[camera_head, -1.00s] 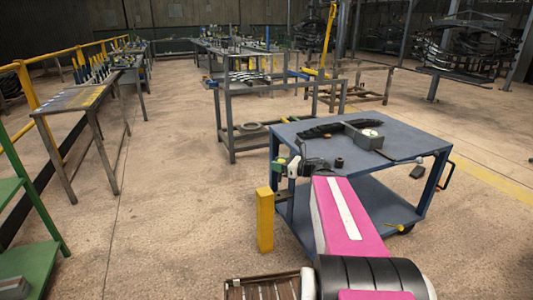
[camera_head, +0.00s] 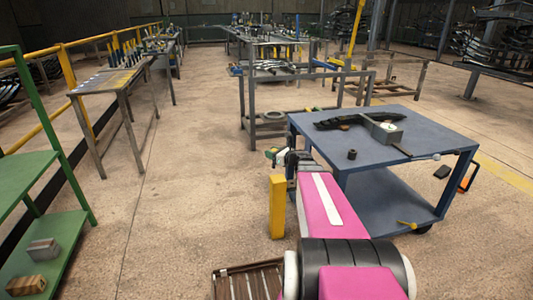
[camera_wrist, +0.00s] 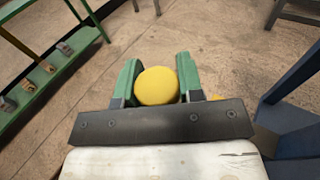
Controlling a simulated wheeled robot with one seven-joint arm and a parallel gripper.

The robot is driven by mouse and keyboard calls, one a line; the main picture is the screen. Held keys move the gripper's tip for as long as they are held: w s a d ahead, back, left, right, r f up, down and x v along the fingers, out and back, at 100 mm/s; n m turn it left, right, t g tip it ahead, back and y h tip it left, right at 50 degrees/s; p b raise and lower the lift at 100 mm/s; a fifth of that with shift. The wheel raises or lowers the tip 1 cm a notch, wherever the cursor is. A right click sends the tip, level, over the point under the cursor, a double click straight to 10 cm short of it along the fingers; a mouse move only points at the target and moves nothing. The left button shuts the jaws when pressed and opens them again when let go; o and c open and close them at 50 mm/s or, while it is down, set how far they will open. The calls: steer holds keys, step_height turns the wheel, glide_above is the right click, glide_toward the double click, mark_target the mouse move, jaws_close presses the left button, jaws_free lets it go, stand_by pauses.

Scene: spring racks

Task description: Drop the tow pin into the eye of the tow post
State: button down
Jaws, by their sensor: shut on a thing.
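The tow pin (camera_wrist: 157,86) shows its round yellow head between the green fingers of my gripper (camera_wrist: 156,72) in the wrist view. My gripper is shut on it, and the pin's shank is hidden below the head. In the head view my gripper (camera_head: 277,156) is small and partly hidden by my arm, off the left side of the blue cart. A yellow upright post (camera_head: 277,207), likely the tow post, stands on the near left side of the cart, below and close to my gripper.
A green shelf (camera_head: 60,235) stands at the left. The floor between shelf and post is clear.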

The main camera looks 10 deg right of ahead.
steer(key=w+d+f+m+t+h, duration=0.2)
steer(key=w+d+f+m+h, duration=0.15)
steer(key=w+d+f, duration=0.5)
steer(key=m+h, duration=0.2)
steer(key=h, duration=0.2)
glide_above(291, 182)
step_height(291, 182, down, 10)
steer(key=r, duration=0.1)
steer(key=shift+a+f+t, duration=0.1)
steer(key=shift+f+t, duration=0.1)
steer(key=shift+t, duration=0.1)
steer(key=shift+f, duration=0.1)
steer(key=shift+f, duration=2.8)
steer(key=shift+f, duration=1.55)
steer(key=shift+r, duration=0.1)
steer(key=shift+r, duration=1.15)
steer(key=shift+f, duration=0.45)
